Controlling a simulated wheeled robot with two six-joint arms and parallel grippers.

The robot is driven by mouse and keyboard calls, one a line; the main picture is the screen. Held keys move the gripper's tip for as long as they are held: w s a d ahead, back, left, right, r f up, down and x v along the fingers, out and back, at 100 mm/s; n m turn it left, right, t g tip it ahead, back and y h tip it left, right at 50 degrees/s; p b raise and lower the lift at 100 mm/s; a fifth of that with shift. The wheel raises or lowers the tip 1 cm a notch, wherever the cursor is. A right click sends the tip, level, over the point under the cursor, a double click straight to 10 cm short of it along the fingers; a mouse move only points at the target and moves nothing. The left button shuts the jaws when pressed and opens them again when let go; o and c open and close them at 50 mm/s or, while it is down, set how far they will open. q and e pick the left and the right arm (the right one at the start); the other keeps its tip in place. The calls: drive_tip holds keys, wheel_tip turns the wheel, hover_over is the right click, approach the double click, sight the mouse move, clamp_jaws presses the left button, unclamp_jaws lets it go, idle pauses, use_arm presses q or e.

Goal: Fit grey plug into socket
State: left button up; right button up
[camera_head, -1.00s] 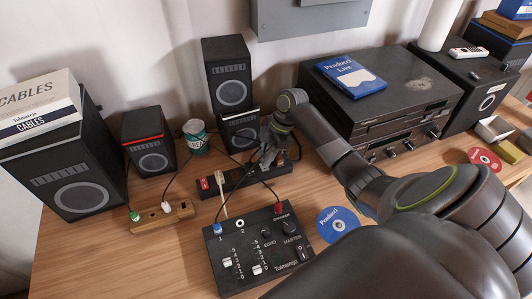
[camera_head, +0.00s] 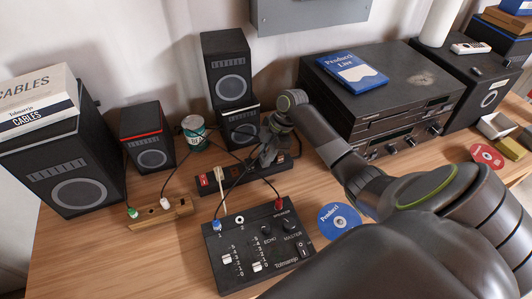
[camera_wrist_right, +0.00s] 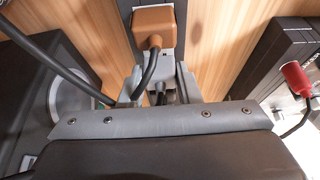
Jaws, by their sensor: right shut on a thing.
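My right gripper (camera_head: 268,157) is over the right half of the black power strip (camera_head: 205,190), pointing down at it. In the right wrist view its fingers (camera_wrist_right: 158,88) are closed around a light grey plug (camera_wrist_right: 167,62) with a dark cable. An orange-brown plug (camera_wrist_right: 152,18) with a black cable sits just beyond the grey plug on the strip. The gripper hides most of this spot in the head view, and I cannot tell whether the grey plug is seated in a socket. My left gripper is out of view.
A white plug (camera_head: 219,174) stands on the strip's left part. A black mixer (camera_head: 245,275) lies in front, with blue and red plugs. Small speakers (camera_head: 148,140) and a can (camera_head: 194,130) stand behind. A stereo (camera_head: 425,85) is at the right. Cables cross around the strip.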

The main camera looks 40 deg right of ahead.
drive_tip(key=shift+f+b, duration=0.3)
drive_tip(key=shift+f, duration=0.2)
drive_tip(key=o, duration=1.1)
drive_tip(key=shift+r, duration=0.1)
drive_tip(key=shift+c, duration=0.2)
drive_tip(key=b+v, duration=0.4)
drive_tip(key=v, duration=1.3)
drive_tip(key=shift+r, duration=0.2)
